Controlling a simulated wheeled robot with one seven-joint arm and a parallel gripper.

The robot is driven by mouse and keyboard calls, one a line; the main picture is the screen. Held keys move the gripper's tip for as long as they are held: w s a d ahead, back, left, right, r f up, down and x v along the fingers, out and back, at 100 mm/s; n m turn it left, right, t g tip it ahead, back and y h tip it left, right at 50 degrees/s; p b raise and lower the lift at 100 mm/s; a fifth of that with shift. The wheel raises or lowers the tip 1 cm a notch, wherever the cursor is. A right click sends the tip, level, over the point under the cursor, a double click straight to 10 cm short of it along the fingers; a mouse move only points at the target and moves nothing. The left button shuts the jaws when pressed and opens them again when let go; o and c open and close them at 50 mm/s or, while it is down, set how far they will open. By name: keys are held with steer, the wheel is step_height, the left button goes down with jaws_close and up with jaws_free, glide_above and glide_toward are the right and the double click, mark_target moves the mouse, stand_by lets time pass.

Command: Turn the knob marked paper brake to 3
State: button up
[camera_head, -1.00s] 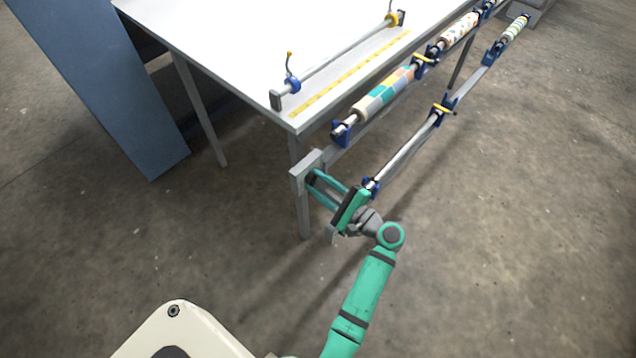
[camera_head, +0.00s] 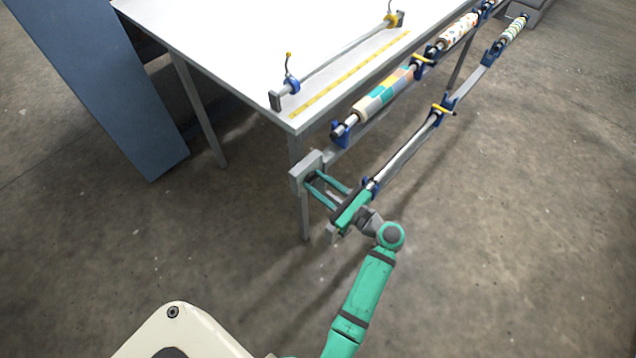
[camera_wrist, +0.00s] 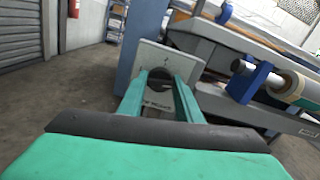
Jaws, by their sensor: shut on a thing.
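A grey panel (camera_head: 304,165) sits at the near end of the rail, by the corner of the white table. In the wrist view the panel (camera_wrist: 148,56) faces me and carries a dark round knob (camera_wrist: 159,75). Small marks ring the knob, and lettering below it is partly hidden and too small to read. My gripper (camera_head: 315,183) reaches the panel, and in the wrist view its two green fingers (camera_wrist: 160,84) are shut on the knob, one on each side. I cannot read the knob's setting.
The white table (camera_head: 235,50) stands behind the panel. Rails with patterned rollers (camera_head: 384,93) run along its right side, close to my gripper. A blue slab (camera_head: 100,85) stands at the left. The floor in front is clear.

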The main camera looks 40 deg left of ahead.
steer(key=shift+d+f, duration=0.1)
stand_by(0.3)
steer(key=o, duration=1)
steer(key=shift+o, duration=0.2)
steer(key=d, duration=1)
steer(key=shift+s+d, duration=0.35)
steer(key=shift+s, duration=0.05)
